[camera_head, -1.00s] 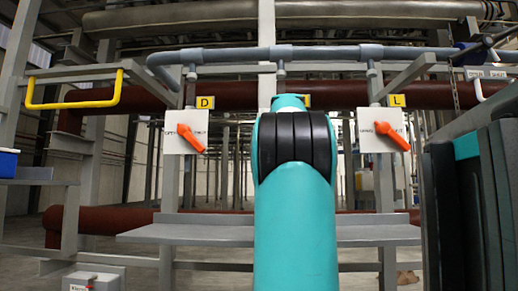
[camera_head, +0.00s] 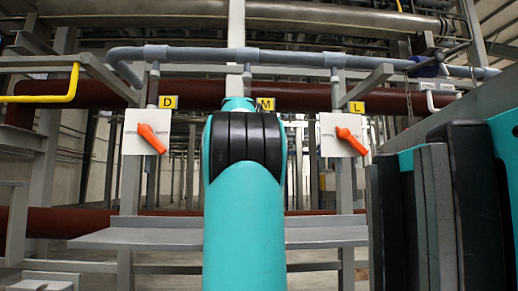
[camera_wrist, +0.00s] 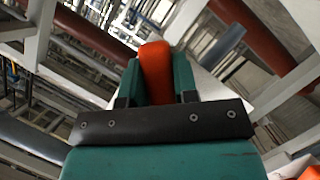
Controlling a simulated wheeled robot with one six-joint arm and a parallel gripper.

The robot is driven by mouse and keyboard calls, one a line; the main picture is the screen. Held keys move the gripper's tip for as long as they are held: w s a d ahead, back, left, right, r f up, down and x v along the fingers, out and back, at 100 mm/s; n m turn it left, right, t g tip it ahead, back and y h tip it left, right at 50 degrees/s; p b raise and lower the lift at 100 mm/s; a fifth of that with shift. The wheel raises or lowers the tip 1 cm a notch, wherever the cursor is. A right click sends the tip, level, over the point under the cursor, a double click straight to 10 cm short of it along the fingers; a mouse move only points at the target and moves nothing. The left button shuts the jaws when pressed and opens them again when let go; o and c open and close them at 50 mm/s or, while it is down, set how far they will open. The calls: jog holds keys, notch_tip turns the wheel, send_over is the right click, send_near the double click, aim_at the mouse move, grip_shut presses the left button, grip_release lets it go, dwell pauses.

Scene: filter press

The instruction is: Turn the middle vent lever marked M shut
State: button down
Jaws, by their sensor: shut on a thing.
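The yellow M tag (camera_head: 265,104) shows just above my teal arm in the head view. The middle lever and most of its plate are hidden there behind my arm. In the wrist view, an orange lever (camera_wrist: 155,68) stands between the two fingers of my gripper (camera_wrist: 158,85), which is shut on it. Part of a white plate (camera_wrist: 212,85) shows behind the fingers. How far the lever is turned cannot be told.
The D lever (camera_head: 152,138) is on the left and the L lever (camera_head: 352,141) on the right, both slanting down to the right. A grey shelf (camera_head: 150,238) runs below. Dark plates (camera_head: 455,200) stand close at right. A yellow bar (camera_head: 73,85) juts out at left.

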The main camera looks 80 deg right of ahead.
jog(key=shift+s, duration=0.1)
dwell(0.5)
jog(key=c, duration=0.9)
grip_release()
jog(key=shift+r, duration=0.1)
jog(key=shift+b+v, duration=0.55)
jog(key=shift+v, duration=8.1)
